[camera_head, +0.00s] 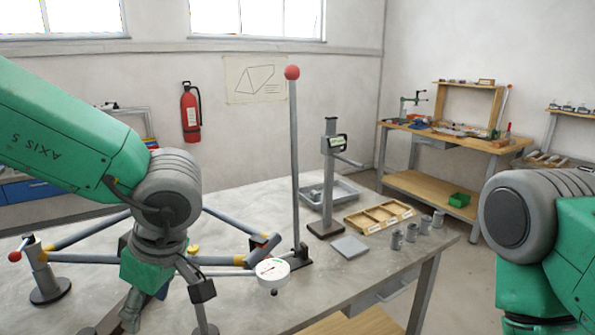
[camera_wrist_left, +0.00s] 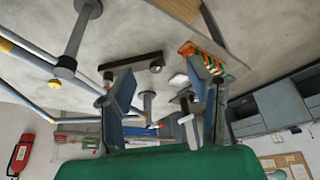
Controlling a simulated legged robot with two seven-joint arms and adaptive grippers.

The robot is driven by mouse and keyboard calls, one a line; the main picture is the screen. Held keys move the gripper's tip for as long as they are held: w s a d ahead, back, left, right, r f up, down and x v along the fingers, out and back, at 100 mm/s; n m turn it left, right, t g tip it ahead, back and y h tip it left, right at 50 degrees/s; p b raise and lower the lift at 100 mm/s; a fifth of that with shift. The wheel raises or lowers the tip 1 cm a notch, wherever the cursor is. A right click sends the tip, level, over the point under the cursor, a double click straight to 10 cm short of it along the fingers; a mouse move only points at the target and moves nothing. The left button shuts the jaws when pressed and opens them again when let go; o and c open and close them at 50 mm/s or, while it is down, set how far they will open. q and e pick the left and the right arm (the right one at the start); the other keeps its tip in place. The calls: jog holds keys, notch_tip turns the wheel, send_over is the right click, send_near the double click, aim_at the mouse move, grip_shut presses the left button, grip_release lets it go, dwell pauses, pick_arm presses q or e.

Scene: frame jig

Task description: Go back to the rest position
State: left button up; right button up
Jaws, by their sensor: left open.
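My left gripper (camera_head: 165,312) hangs at the end of the green left arm, low over the left part of the grey table (camera_head: 330,285). In the left wrist view its two fingers stand apart, and the gripper (camera_wrist_left: 162,85) shows nothing held between them. A frame of grey-blue tubes (camera_head: 85,258) with yellow joints lies behind and around the gripper in the head view. I cannot tell whether the gripper touches it. My right arm shows at the right edge as green and grey links; its gripper is out of view.
A tall post with a red ball (camera_head: 292,73) and a round dial gauge (camera_head: 272,271) stand right of the gripper. Farther right are a height gauge (camera_head: 330,170), a grey tray (camera_head: 345,187), a wooden compartment tray (camera_head: 380,217), a flat plate (camera_head: 349,247) and several metal cylinders (camera_head: 411,233).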

pick_arm(q)
jog(key=s+a+f+m+t+b, duration=0.1)
jog(key=a+f+m+t+b, duration=0.2)
jog(key=f, duration=1.1)
jog(key=s+a+f+m+t+b, duration=0.1)
jog(key=a+f+m+b, duration=0.3)
jog(key=f, duration=0.9)
jog(key=s+f+m+g+h+b, duration=0.1)
jog(key=s+f+m+g+h, duration=0.1)
jog(key=s+f+m, duration=0.2)
jog(key=s+f+m+g+h+b, duration=0.2)
jog(key=s+f+m, duration=0.3)
jog(key=s+f, duration=0.6)
jog(key=s, duration=0.5)
jog(key=shift+s+d+f, duration=0.15)
jog(key=shift+d, duration=0.25)
jog(key=shift+c, duration=0.3)
pick_arm(e)
notch_tip(320, 180, down, 10)
jog(key=shift+s+f, duration=0.2)
jog(key=shift+s, duration=0.05)
